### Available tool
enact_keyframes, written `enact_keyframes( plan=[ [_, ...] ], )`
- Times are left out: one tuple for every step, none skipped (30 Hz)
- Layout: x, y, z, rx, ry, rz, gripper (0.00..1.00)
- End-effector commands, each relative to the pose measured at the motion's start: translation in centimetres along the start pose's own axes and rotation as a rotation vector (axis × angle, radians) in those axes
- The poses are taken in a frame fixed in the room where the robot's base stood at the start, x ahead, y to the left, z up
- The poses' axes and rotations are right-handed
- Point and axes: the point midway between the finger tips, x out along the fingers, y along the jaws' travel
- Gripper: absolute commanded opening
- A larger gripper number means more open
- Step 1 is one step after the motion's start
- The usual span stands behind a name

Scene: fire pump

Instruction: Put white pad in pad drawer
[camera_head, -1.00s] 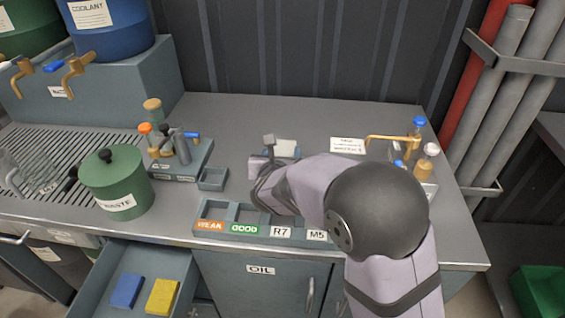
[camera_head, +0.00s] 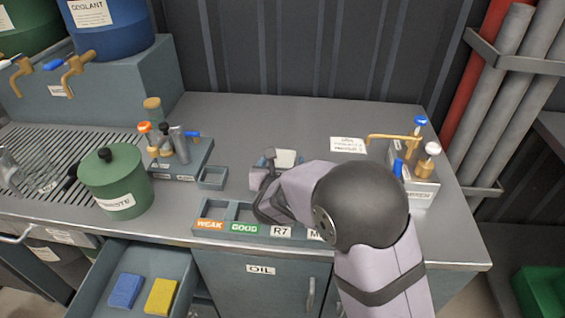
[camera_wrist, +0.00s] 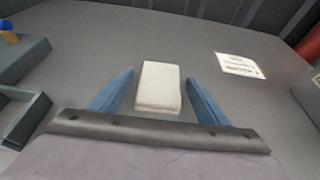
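The white pad (camera_wrist: 158,86) lies flat on the grey worktop, between the two blue fingers of my gripper (camera_wrist: 156,92) in the wrist view. A gap shows on each side of it, so my gripper is open and not touching it. In the head view the white pad (camera_head: 286,158) shows just beyond my gripper (camera_head: 278,160), partly hidden by it. The open pad drawer (camera_head: 183,262) is below the worktop at the lower left, with a blue pad (camera_head: 126,291) and a yellow pad (camera_head: 161,297) lying in it.
A green waste pot (camera_head: 117,185) stands left, above the drawer. A labelled tray (camera_head: 262,230) lies along the front edge. A bottle rack (camera_head: 182,165) and small open box (camera_head: 212,178) are left of my gripper. A paper card (camera_head: 348,145) lies right. The back middle worktop is clear.

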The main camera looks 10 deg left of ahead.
Motion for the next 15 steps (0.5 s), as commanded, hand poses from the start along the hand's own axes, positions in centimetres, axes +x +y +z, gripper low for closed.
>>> enact_keyframes(
  plan=[
    [0.0,0.0,0.0,0.000,0.000,0.000,0.69],
    [0.0,0.0,0.0,0.000,0.000,0.000,0.69],
    [0.0,0.0,0.0,0.000,0.000,0.000,0.69],
    [0.0,0.0,0.0,0.000,0.000,0.000,0.69],
    [0.0,0.0,0.0,0.000,0.000,0.000,0.69],
    [0.0,0.0,0.1,0.000,0.000,0.000,0.69],
    [0.0,0.0,0.1,0.000,0.000,0.000,0.69],
    [-0.1,0.0,0.2,0.000,0.000,0.000,0.69],
    [-0.1,0.0,0.3,0.000,0.000,0.000,0.69],
    [-0.1,0.0,0.4,0.000,0.000,0.000,0.69],
    [-0.2,0.0,0.5,0.000,0.000,0.000,0.69],
    [-0.5,0.1,0.3,0.000,-0.001,0.001,0.69],
    [-0.8,0.1,0.3,0.000,-0.001,0.001,0.69],
    [-1.1,0.1,0.3,0.000,-0.001,0.001,0.69],
    [-1.6,0.1,0.3,0.001,-0.002,0.001,0.69]
  ],
)
